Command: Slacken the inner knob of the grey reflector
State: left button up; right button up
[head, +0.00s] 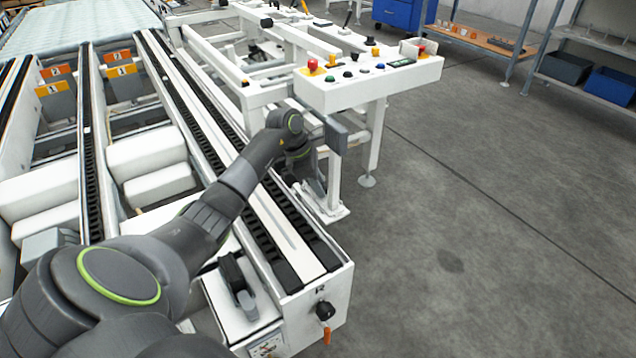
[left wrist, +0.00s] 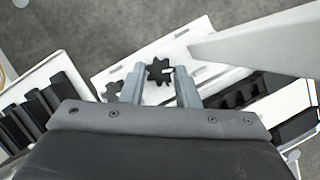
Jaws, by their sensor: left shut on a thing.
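In the left wrist view, a black star-shaped knob (left wrist: 158,72) sits on a white plate (left wrist: 200,60). My left gripper (left wrist: 160,80) has its two grey fingers on either side of this knob and is shut on it. A second dark knob (left wrist: 113,92) shows on the same plate, just left of the left finger and partly hidden. In the head view my left arm reaches to the conveyor's side below the control panel; its fingertips are hidden there. I cannot make out the grey reflector or tell which knob is the inner one. My right gripper is not in view.
A white control panel (head: 370,88) with buttons stands just beyond my left wrist. Conveyor rails (head: 270,205) run beneath the arm. A pale bar (left wrist: 255,42) crosses the upper right of the wrist view, close to the right finger. The floor (head: 480,220) at right is clear.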

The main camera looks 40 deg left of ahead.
pick_arm(q)
jog(key=shift+n, duration=0.3)
jog(key=shift+c, duration=0.3)
jog(key=shift+s+d+r+n+t+y+p, duration=0.1)
jog(key=shift+n+t+y+p, duration=0.35)
jog(key=shift+n, duration=0.95)
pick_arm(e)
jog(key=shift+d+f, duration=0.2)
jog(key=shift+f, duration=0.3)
